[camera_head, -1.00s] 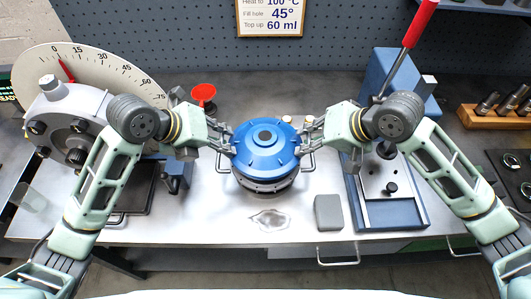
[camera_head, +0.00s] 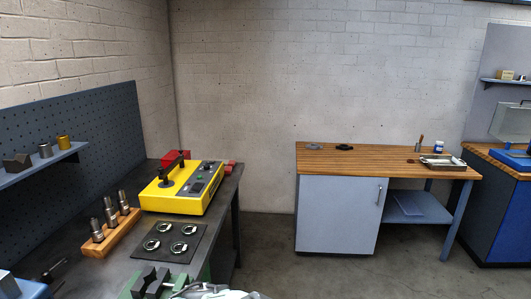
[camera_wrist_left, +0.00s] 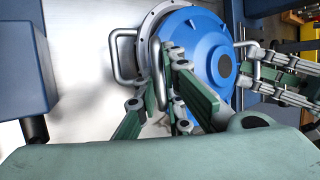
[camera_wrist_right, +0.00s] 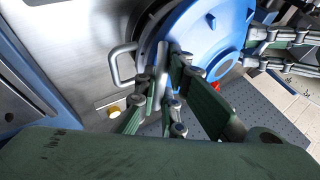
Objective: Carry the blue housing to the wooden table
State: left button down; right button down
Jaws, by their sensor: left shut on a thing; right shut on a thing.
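The blue housing (camera_wrist_left: 212,42), a round blue body with a grey metal rim and wire handles, shows in the left wrist view and in the right wrist view (camera_wrist_right: 208,32). My left gripper (camera_wrist_left: 163,82) is shut on one handle, and my right gripper (camera_wrist_right: 163,82) is shut on another handle at the opposite side. The housing is over a pale metal surface; I cannot tell whether it touches it. The wooden table (camera_head: 380,160) stands against the far wall in the head view.
A dark bench on the left holds a yellow case (camera_head: 183,190), a wooden block of metal pieces (camera_head: 110,233) and a black plate (camera_head: 170,243). Small items and a tray (camera_head: 441,162) are on the wooden table; its middle is clear. Open floor (camera_head: 262,235) lies between.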

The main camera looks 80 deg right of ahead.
aim_at(383, 157)
jog(key=k+l+z, duration=0.2)
jog(key=k, duration=0.35)
jog(key=j+z, duration=0.15)
jog(key=z, duration=3.1)
jog(key=i+j+z, duration=0.2)
jog(key=i+z, duration=0.3)
jog(key=i+j, duration=0.25)
jog(key=i, duration=0.25)
jog(key=i+j, duration=0.25)
jog(key=i, duration=0.25)
jog(key=i+j, duration=0.1)
jog(key=i, duration=2.1)
